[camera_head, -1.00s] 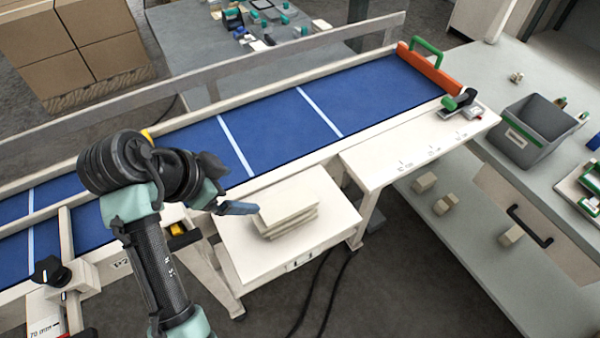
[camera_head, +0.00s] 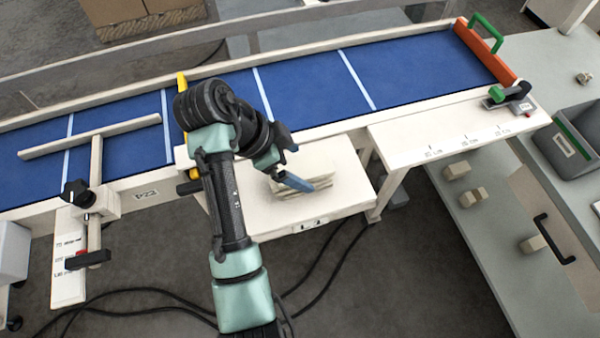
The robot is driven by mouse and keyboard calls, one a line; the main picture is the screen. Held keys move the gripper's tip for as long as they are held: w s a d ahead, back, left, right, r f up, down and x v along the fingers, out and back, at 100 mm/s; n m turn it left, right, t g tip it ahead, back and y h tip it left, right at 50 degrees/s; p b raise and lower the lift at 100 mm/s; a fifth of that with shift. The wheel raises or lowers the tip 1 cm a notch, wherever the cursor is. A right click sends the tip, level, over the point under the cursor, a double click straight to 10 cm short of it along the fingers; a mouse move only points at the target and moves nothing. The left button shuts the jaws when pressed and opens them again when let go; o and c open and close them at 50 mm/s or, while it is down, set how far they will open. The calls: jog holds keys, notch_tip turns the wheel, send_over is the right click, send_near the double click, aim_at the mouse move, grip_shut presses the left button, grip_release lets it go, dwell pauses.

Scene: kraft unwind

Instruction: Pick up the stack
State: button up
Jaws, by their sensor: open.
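A stack of several flat cream-coloured pieces (camera_head: 318,168) lies on a small white side table (camera_head: 345,199) in front of the blue conveyor. My gripper (camera_head: 300,183) is at the stack's left front side, with a blue finger slanting across the near-left part of the stack. The gripper is open and empty. I cannot tell whether the finger touches the stack. The stack's left end is partly hidden behind my gripper.
The blue conveyor belt (camera_head: 320,88) runs behind the side table, with an orange end stop (camera_head: 485,52) at right. A white shelf (camera_head: 455,132) adjoins on the right. A fence bar (camera_head: 92,137) crosses the belt at left. Dark cables lie on the floor below.

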jog(key=p+x, duration=0.2)
jog(key=x, duration=0.3)
jog(key=shift+a, duration=0.1)
jog(key=shift+f, duration=0.15)
jog(key=shift+f, duration=0.25)
